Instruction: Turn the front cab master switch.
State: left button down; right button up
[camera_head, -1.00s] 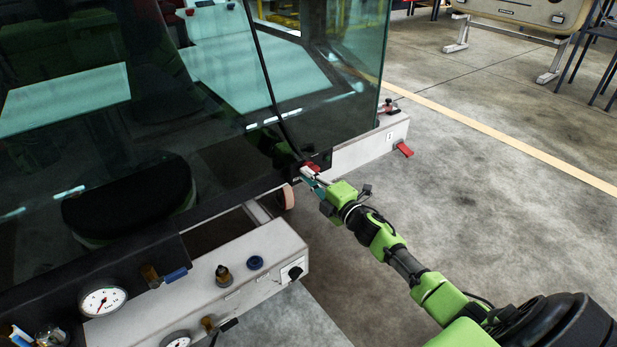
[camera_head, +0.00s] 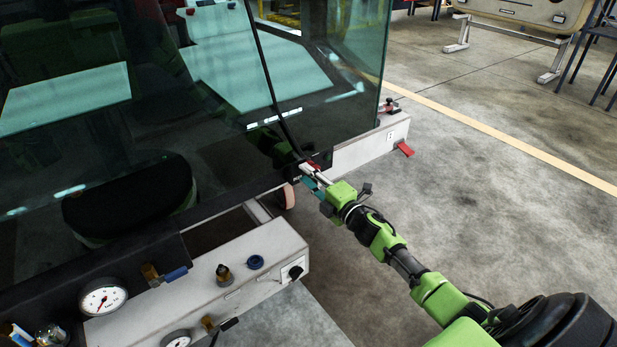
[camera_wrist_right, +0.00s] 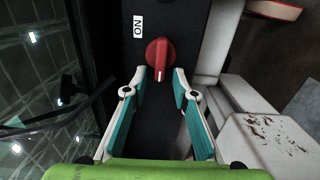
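The master switch is a round red knob (camera_wrist_right: 160,55) with a white mark pointing down, on a black panel (camera_wrist_right: 190,28) in the right wrist view. A white "ON" label (camera_wrist_right: 138,25) sits to its upper left. My right gripper (camera_wrist_right: 160,82) is open, its teal-padded fingertips on either side of the knob's lower end, with small gaps visible. In the head view my right gripper (camera_head: 309,177) is at the cab's front corner, and only a bit of red shows behind its fingers. My left gripper is not in view.
The cab's glass (camera_head: 225,110) rises beside the gripper. A grey box (camera_head: 240,275) with gauges and valves stands in front. Open concrete floor (camera_head: 480,200) lies to the right.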

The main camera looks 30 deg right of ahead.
jog(key=s+d, duration=0.1)
jog(key=s, duration=1.1)
dwell(0.4)
